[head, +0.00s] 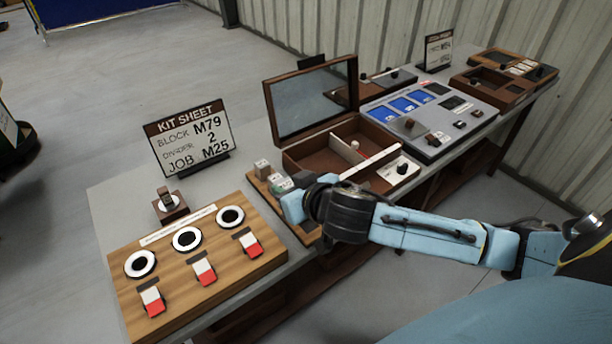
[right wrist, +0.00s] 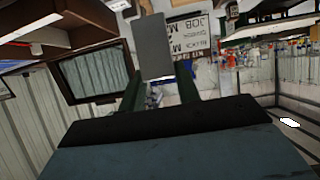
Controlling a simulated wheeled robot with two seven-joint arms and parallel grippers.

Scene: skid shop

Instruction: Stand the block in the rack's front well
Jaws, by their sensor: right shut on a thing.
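My right gripper (right wrist: 160,88) is shut on a grey rectangular block (right wrist: 153,46). In the right wrist view the block sticks out beyond the dark green fingers. In the head view my right gripper (head: 284,192) is over a low wooden rack (head: 257,187), left of the open case. The gripper and wrist cover much of the rack, and its front well cannot be made out. A small tan block (head: 262,168) stands at the rack's back end. I cannot tell whether the held block touches the rack. My left gripper is not in view.
A kit sheet sign (head: 192,138) stands behind the rack's left side. A wooden panel (head: 190,300) with dials and red-white switches lies at the front left. The open case (head: 296,160) has a raised glazed lid (head: 312,97). A grey control panel (head: 455,135) lies farther right.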

